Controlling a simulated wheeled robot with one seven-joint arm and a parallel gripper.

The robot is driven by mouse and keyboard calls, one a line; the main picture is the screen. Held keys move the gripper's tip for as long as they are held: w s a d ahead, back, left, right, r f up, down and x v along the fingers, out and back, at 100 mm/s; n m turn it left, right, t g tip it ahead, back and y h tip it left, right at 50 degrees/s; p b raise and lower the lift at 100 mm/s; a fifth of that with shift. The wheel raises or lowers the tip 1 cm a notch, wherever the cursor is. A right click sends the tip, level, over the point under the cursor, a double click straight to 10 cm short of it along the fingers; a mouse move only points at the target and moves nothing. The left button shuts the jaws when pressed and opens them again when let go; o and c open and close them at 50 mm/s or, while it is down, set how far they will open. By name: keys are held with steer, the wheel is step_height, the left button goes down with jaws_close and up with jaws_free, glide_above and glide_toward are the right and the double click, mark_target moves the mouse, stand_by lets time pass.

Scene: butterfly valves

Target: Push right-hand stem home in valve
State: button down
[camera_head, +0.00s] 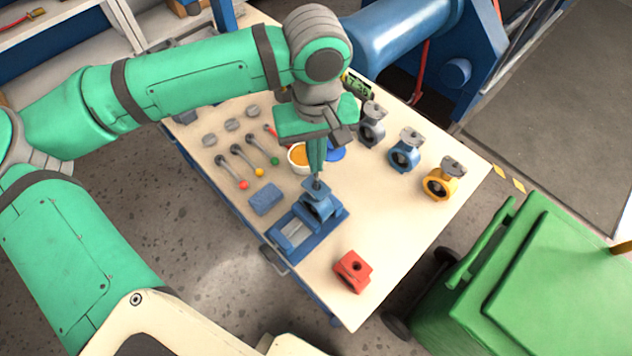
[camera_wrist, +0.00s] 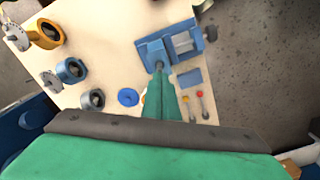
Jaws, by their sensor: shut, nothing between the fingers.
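A blue valve body (camera_head: 320,205) stands in a blue vise (camera_head: 285,250) on the table. A short dark stem (camera_head: 317,184) sticks up from its top; how deep it sits I cannot tell. My gripper (camera_head: 316,174) is shut and empty, pointing down just above that stem; whether it touches I cannot tell. In the wrist view my fingertips (camera_wrist: 161,80) are beside the stem's dark end (camera_wrist: 159,66), with the vise (camera_wrist: 182,43) behind. Left of the vise lie rods with red (camera_head: 243,185), yellow (camera_head: 259,173) and green (camera_head: 274,161) balls.
Grey (camera_head: 372,130), blue (camera_head: 405,156) and yellow (camera_head: 438,186) valves stand along the right. An orange-filled cup (camera_head: 298,158) is close behind my fingers.

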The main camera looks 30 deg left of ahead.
steer(key=shift+f, duration=2.3)
stand_by(1.6)
stand_by(0.6)
steer(key=shift+r, duration=4.05)
